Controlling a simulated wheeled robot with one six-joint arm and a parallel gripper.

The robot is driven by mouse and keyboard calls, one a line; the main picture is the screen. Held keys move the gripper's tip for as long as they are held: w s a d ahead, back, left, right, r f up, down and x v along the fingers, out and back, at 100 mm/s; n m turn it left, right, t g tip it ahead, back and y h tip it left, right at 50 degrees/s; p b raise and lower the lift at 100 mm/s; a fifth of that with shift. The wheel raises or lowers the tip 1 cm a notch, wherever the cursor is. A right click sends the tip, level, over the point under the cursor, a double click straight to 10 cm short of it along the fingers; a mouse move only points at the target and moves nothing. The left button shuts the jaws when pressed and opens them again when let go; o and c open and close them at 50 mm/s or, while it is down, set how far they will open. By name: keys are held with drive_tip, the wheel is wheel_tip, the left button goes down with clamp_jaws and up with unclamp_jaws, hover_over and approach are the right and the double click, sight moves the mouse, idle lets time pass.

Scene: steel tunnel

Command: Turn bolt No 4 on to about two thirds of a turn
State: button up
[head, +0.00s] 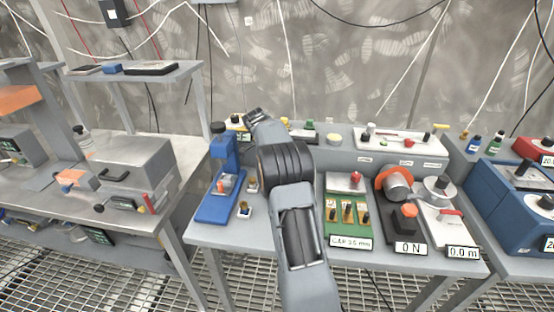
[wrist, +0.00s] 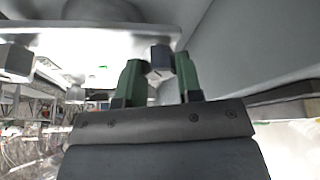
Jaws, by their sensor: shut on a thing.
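In the wrist view, the two green fingers of my gripper (wrist: 158,66) stand on either side of a small blue-grey bolt head (wrist: 160,54) and are shut on it. The bolt head sits at the edge of a pale, blurred plate (wrist: 100,42). No number is readable on it, so I cannot tell from the picture whether it is No 4. In the head view, my arm reaches to the back of the middle bench, and its far end hides the fingers and the bolt.
A second grey bolt-like block (wrist: 16,62) shows at the left of the wrist view. In the head view, a blue stand (head: 221,180) is left of my arm. A green gauge board (head: 345,212) and an orange-ringed device (head: 394,182) are on its right.

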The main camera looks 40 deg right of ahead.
drive_tip(key=shift+m, duration=0.3)
idle(0.4)
drive_tip(key=o, duration=0.9)
drive_tip(key=shift+o, duration=0.2)
drive_tip(key=shift+r, duration=0.1)
drive_tip(key=shift+r, duration=0.35)
wheel_tip(320, 180, up, 3)
drive_tip(key=shift+f, duration=0.15)
drive_tip(key=s+a+r+b, duration=0.1)
drive_tip(key=s+a+r, duration=0.5)
drive_tip(key=s+r, duration=0.3)
drive_tip(key=s, duration=0.3)
drive_tip(key=shift+s+r+b, duration=0.2)
drive_tip(key=shift+s+b, duration=0.1)
